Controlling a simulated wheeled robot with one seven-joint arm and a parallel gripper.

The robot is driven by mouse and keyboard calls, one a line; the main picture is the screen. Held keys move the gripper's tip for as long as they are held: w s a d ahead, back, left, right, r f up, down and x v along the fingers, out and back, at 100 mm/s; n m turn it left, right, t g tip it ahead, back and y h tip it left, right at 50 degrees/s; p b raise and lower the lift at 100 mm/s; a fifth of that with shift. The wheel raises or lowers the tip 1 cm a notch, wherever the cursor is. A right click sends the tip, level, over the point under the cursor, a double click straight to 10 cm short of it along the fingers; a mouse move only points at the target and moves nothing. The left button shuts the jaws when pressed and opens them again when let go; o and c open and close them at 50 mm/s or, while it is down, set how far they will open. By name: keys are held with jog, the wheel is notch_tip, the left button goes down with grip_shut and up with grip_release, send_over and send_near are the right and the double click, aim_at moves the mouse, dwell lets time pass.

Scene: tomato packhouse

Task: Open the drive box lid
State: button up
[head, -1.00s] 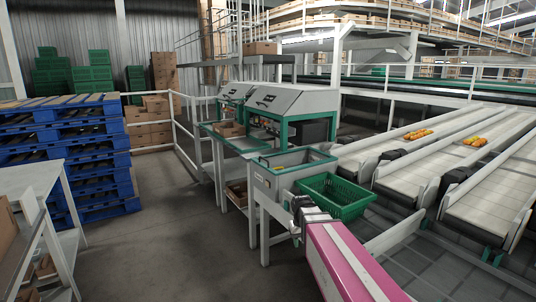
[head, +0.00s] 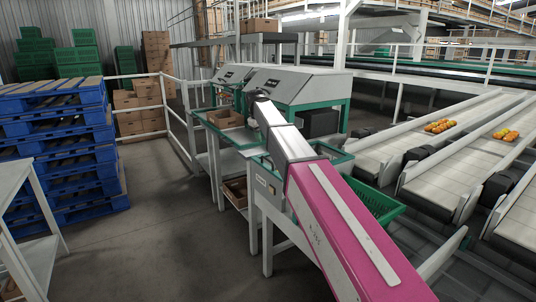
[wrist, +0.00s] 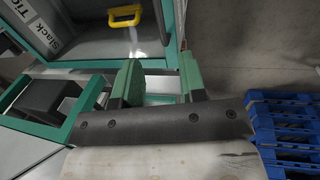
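The drive box (head: 262,187), a grey box with a green rim, stands in the middle of the head view, largely hidden behind my arm. In the wrist view a grey panel (wrist: 95,47), which looks like its lid, lies flat inside a green frame with a partly cut-off text label. A yellow handle (wrist: 125,16) stands on this panel near the picture's top. My gripper (wrist: 159,72) has two green fingers apart with nothing between them. The handle is beyond the fingertips, apart from them. In the head view the fingers cannot be made out.
Grey-hooded machines (head: 300,85) stand behind. Blue pallets (head: 60,150) are stacked left; the floor (head: 170,220) between is clear.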

aim_at(267, 159)
jog(key=f, duration=0.3)
jog(key=d+f, duration=0.1)
jog(key=f, duration=0.3)
jog(key=w+f, duration=0.1)
jog(key=f, duration=0.2)
jog(key=shift+d+f, duration=0.25)
jog(key=shift+d, duration=0.1)
grip_shut()
